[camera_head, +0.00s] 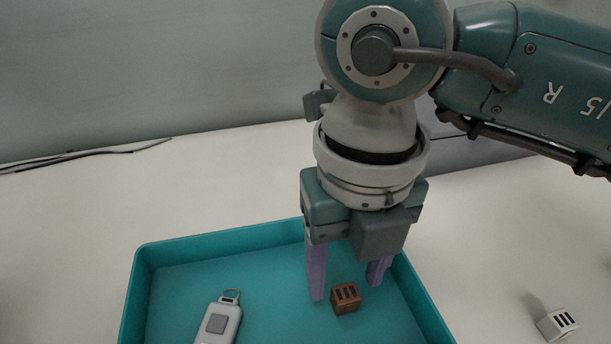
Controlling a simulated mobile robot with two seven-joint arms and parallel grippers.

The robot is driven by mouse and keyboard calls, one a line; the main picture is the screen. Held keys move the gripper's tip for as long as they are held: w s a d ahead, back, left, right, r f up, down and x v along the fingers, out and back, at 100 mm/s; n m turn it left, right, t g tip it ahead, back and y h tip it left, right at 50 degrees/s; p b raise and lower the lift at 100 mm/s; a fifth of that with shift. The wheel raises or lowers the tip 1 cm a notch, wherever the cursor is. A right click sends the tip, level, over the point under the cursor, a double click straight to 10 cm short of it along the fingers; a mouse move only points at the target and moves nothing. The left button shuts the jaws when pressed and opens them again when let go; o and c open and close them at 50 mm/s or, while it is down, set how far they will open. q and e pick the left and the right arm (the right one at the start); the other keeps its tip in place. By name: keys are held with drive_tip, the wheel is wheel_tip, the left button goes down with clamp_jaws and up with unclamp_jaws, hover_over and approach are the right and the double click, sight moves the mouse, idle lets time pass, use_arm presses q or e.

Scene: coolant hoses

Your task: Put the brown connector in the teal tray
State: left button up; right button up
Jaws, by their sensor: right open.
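The brown connector (345,298) is a small block with dark slots on its top. It appears inside the teal tray (220,239), near the tray's right side, on or just above the floor of the tray. My right gripper (345,288) points down over the tray with its two purple fingers spread. The connector shows between and slightly in front of the fingertips, with gaps visible on both sides. My left gripper is not in view.
A grey key fob (218,322) with a ring lies in the tray to the left. A white slotted connector (557,324) lies on the pale table at the lower right. Dark cables (85,153) lie at the back left. The table left of the tray is clear.

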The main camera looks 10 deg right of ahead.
sight(344, 287)
wheel_tip(344, 287, up, 10)
drive_tip(key=p, duration=0.1)
